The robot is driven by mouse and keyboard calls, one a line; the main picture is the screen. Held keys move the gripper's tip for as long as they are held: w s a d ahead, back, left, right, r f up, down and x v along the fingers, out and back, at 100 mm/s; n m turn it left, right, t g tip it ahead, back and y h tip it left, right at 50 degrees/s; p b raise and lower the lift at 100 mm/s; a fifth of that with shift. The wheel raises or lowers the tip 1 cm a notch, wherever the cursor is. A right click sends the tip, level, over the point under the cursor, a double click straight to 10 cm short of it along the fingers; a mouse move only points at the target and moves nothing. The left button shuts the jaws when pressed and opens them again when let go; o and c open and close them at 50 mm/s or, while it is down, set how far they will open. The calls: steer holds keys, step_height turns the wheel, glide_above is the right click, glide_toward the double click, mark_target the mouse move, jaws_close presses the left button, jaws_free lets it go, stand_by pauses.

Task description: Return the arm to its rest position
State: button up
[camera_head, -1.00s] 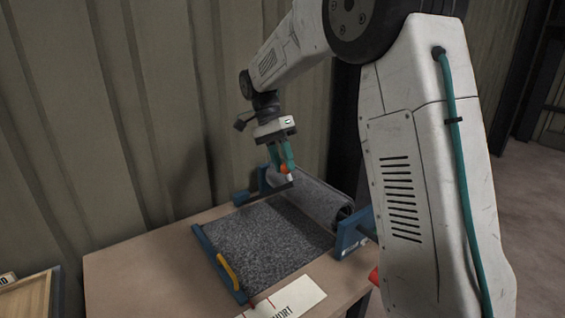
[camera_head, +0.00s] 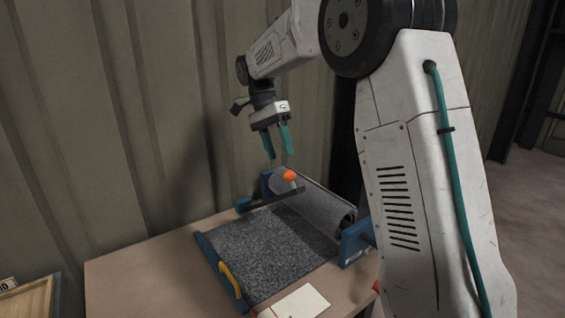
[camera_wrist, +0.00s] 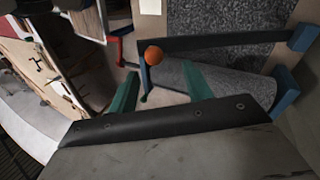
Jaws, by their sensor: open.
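My gripper (camera_head: 277,158) is open and empty, fingers pointing down, above the back part of the bench by the roll. In the wrist view its two green fingers (camera_wrist: 158,98) are spread apart. An orange ball-like knob (camera_head: 290,175) shows just below the fingertips, apart from them in the head view. It also shows in the wrist view (camera_wrist: 153,55), beyond the fingers. My white arm reaches up and over from the right side.
A grey fibrous sheet (camera_head: 265,250) runs from a roll (camera_head: 325,208) between blue brackets (camera_head: 355,243). A blue bar with a yellow handle (camera_head: 229,281) lies along its left end. A pale card (camera_head: 301,302) lies at the bench (camera_head: 135,275) front. A corrugated wall stands close behind.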

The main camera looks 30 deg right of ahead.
steer(key=shift+v, duration=0.95)
